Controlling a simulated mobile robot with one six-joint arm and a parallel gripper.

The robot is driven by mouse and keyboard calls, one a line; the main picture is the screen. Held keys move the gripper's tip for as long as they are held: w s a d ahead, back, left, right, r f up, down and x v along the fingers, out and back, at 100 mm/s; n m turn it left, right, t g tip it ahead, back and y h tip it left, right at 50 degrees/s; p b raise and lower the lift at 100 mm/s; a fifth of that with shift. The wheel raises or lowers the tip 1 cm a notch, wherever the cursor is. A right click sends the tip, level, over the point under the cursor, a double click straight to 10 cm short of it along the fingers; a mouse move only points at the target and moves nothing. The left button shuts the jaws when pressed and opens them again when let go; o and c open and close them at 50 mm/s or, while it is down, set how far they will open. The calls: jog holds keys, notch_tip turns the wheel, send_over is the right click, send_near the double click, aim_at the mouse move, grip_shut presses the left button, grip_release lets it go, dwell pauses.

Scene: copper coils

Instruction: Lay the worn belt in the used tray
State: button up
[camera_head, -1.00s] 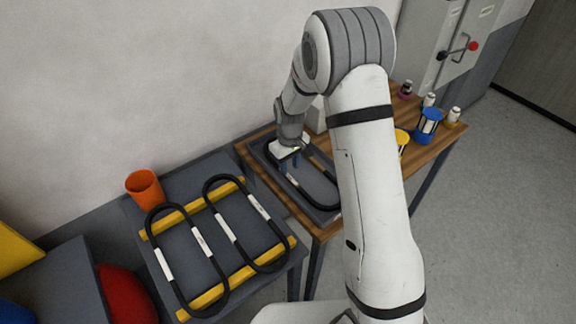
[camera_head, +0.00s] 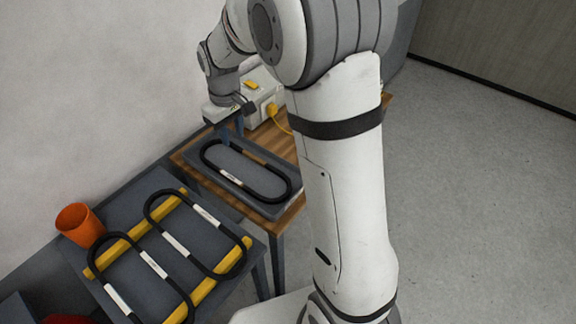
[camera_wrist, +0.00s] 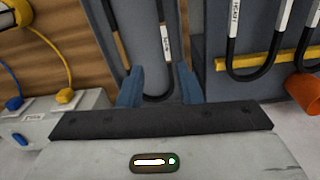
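A black belt loop (camera_head: 230,177) with a white label and a brown stretch lies flat in a grey tray (camera_head: 250,171) on the wooden table. It also shows in the wrist view (camera_wrist: 165,33), where its label is too small to read. My gripper (camera_head: 232,127) is above and behind the tray's far end, apart from the belt. In the wrist view its two blue fingers (camera_wrist: 158,88) stand apart with nothing held; the belt's near end appears between them, lower down.
Two black belts (camera_head: 177,243) with white labels lie across yellow bars (camera_head: 218,272) on a grey stand at left. An orange cup (camera_head: 80,225) stands at its back corner. A pale box with a yellow plug (camera_head: 271,108) and cable stands behind the tray. The wall is close behind.

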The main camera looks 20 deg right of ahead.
jog(key=s+d+r+m+t, duration=0.1)
jog(key=s+d+r+m, duration=0.1)
jog(key=s, duration=0.6)
jog(key=s+d+r+m, duration=0.2)
jog(key=s+d, duration=0.1)
jog(key=s, duration=0.4)
jog(key=s+d+r+m+t, duration=0.1)
jog(key=s+d+r, duration=0.2)
jog(key=s, duration=0.5)
jog(key=shift+s+d+m+t, duration=0.3)
jog(key=shift+d+m, duration=0.05)
jog(key=shift+m, duration=0.05)
